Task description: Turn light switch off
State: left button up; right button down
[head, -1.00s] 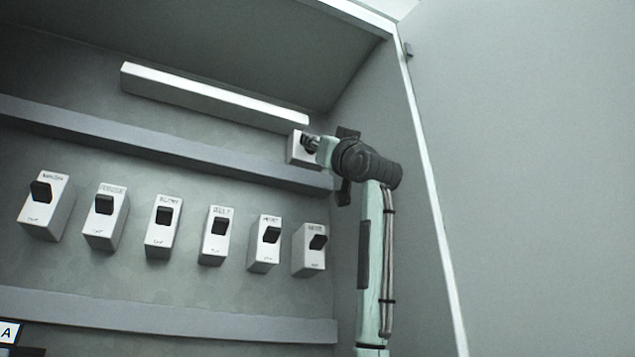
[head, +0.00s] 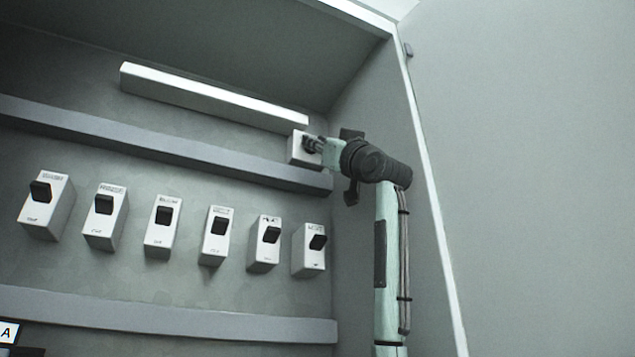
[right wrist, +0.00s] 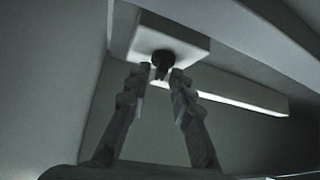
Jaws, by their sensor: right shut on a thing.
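The light switch (head: 295,151) is a small white box with a dark round knob, at the right end of the upper rail inside the cabinet. In the right wrist view its white face (right wrist: 191,47) and the dark knob (right wrist: 163,60) show ahead of the fingers. My right gripper (head: 314,144) is at the front of this switch. In the right wrist view its fingertips (right wrist: 161,76) close in from both sides on the knob's lower end, and it is shut on the knob. The fingers partly cover the switch in the head view. My left gripper is out of view.
A pale lamp bar (head: 210,94) runs above the upper rail (head: 150,144). Several white boxes with black rocker switches, such as the rightmost one (head: 310,262), stand in a row below. The cabinet side wall (head: 365,110) is close to my right wrist.

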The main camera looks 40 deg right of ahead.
jog(key=c, duration=1.6)
grip_release()
jog(key=shift+a+m+h, duration=0.1)
jog(key=shift+m+h, duration=0.3)
jog(key=shift+m, duration=0.1)
